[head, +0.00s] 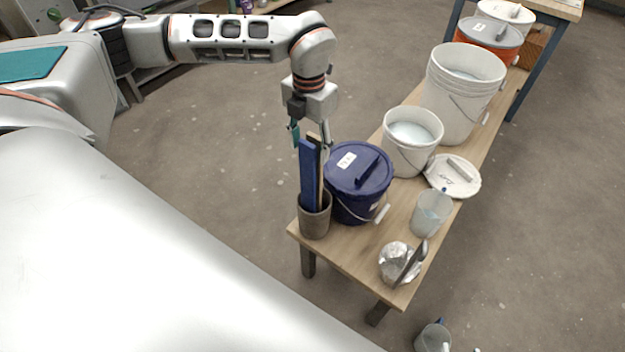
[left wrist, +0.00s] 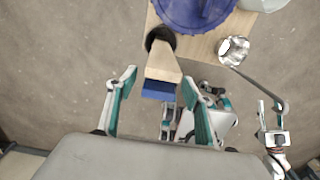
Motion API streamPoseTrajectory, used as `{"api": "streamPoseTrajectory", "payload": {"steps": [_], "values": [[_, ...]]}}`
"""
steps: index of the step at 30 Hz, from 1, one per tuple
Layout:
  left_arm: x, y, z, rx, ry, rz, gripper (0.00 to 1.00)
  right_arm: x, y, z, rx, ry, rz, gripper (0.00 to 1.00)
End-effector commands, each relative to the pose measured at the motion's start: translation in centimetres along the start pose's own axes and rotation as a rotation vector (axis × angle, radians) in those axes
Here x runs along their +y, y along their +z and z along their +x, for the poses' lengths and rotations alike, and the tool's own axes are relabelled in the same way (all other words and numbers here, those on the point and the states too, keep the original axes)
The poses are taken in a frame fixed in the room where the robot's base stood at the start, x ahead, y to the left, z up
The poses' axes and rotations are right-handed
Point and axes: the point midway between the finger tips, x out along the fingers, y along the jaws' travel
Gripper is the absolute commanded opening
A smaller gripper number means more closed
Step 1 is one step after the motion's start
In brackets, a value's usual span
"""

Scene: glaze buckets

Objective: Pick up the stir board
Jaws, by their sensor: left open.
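Two tall flat boards stand upright in a grey-brown pot (head: 315,218) at the near left corner of the bench: a blue board (head: 308,175) and a wood-coloured one with a dark side (head: 319,165). Which is the stir board I cannot tell for sure. In the left wrist view the wooden board (left wrist: 162,65) and the blue end (left wrist: 158,90) show between my fingers. My left gripper (head: 310,138) is open around the board tops, one teal finger on each side, apparently not touching. What seems to be my right gripper (left wrist: 271,110) shows small at the right of the wrist view.
A lidded dark blue bucket (head: 358,185) stands close beside the pot. A foil-like bowl (head: 395,262) with a grey tool stands near the front edge. Floor left of the bench is clear.

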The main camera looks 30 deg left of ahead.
Motion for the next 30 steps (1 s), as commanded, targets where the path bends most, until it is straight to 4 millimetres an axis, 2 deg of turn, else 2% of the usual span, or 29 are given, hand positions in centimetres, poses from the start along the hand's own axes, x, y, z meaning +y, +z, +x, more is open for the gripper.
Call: {"api": "streamPoseTrajectory", "payload": {"steps": [5,15,24,30], "values": [[0.0,-0.2,1.9,0.002,0.0,0.001,0.51,-0.3,1.0,-0.2,-0.016,-0.004,0.0,0.4],[0.1,-0.8,6.3,0.003,0.0,0.0,0.51,-0.2,0.8,0.1,-0.01,-0.001,-0.002,0.4],[0.1,-0.8,6.6,0.0,0.0,0.001,0.51,0.0,0.3,0.2,-0.003,0.001,-0.004,0.4],[0.1,-0.8,6.6,0.0,0.0,0.001,0.01,0.0,0.3,0.2,-0.003,0.001,-0.004,0.4]]}}
